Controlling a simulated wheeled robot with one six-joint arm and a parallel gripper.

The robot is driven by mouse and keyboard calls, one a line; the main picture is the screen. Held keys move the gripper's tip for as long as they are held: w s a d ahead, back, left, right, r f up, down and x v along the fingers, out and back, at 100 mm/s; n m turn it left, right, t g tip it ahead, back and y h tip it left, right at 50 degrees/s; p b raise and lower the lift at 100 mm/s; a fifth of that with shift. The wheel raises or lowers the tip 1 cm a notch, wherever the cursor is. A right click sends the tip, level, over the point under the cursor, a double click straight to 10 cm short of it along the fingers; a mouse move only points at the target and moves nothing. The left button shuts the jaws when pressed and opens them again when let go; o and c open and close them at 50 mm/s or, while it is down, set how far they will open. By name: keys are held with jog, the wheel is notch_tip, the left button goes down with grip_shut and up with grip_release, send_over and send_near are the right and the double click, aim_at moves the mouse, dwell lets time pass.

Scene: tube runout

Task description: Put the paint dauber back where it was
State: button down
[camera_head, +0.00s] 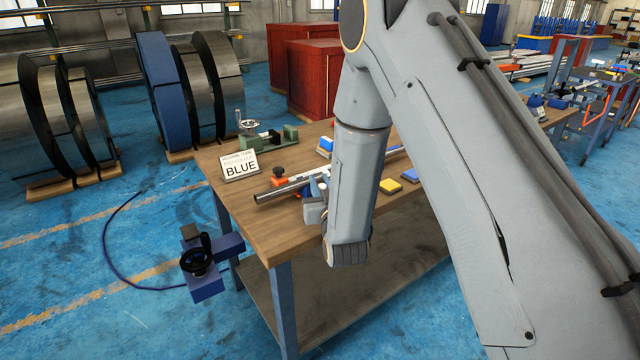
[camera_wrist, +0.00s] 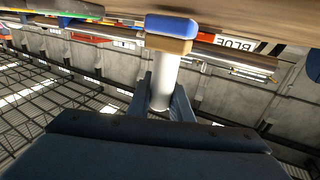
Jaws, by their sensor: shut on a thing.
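My gripper (camera_wrist: 164,100) is shut on the paint dauber (camera_wrist: 163,78), its two dark fingers on either side of the white handle. The dauber has a tan collar and a blue pad at its end. In the head view, my gripper (camera_head: 316,192) is at the table's near side beside the tube, largely hidden by my arm. I cannot make out the dauber there. The grey metal tube (camera_head: 282,190) lies over the wooden table (camera_head: 228,182). A yellow pad (camera_head: 390,186) and a blue pad (camera_head: 410,175) lie to the right of my arm.
An orange-red clamp with a dark knob (camera_head: 279,178) is by the tube. A blue device (camera_head: 205,265) stands off the table's left side.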

jog(key=shift+f, duration=0.2)
jog(key=shift+f, duration=0.1)
jog(key=c, duration=1.6)
grip_release()
